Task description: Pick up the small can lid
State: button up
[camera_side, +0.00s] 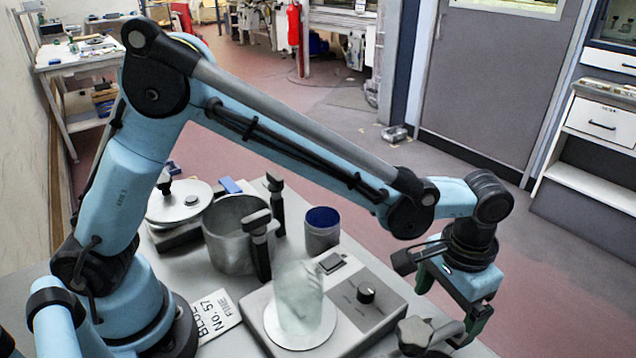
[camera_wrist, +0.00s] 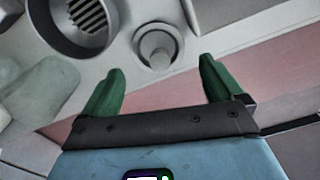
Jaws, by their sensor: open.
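In the wrist view, a small pale round piece with a raised knob (camera_wrist: 158,47) lies on the light surface just beyond my fingertips, roughly centred between them. It looks like the small can lid. My gripper (camera_wrist: 161,66) is open, with its green fingers apart and nothing between them. In the side view my gripper (camera_side: 450,304) hangs at the right end of the table, pointing down. I cannot make out the small lid there. An open can with a blue inside (camera_side: 322,229) stands behind the grey control box.
A grey box with a black knob (camera_side: 366,294) carries a frosted glass vessel (camera_side: 298,300). A metal pot (camera_side: 225,240) with black handles and a larger knobbed lid (camera_side: 165,210) stand left. A grey knobbed fitting (camera_side: 414,333) is close by my gripper. A dark-rimmed round vessel (camera_wrist: 42,22) lies upper left in the wrist view.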

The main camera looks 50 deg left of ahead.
aim_at(437, 327)
jog(key=f, duration=0.5)
jog(key=shift+s+d, duration=0.1)
jog(key=shift+s, duration=0.1)
jog(key=c, duration=0.8)
notch_tip(437, 327, up, 10)
jog(key=a, duration=0.1)
jog(key=s+a+r+n, duration=0.1)
jog(key=a+r+n, duration=0.2)
jog(key=a, duration=1)
jog(key=a+r+n, duration=0.2)
jog(key=a+n, duration=0.1)
jog(key=a, duration=1)
jog(key=shift+s+a+f, duration=0.1)
jog(key=shift+a+f, duration=0.05)
jog(key=shift+f, duration=2.85)
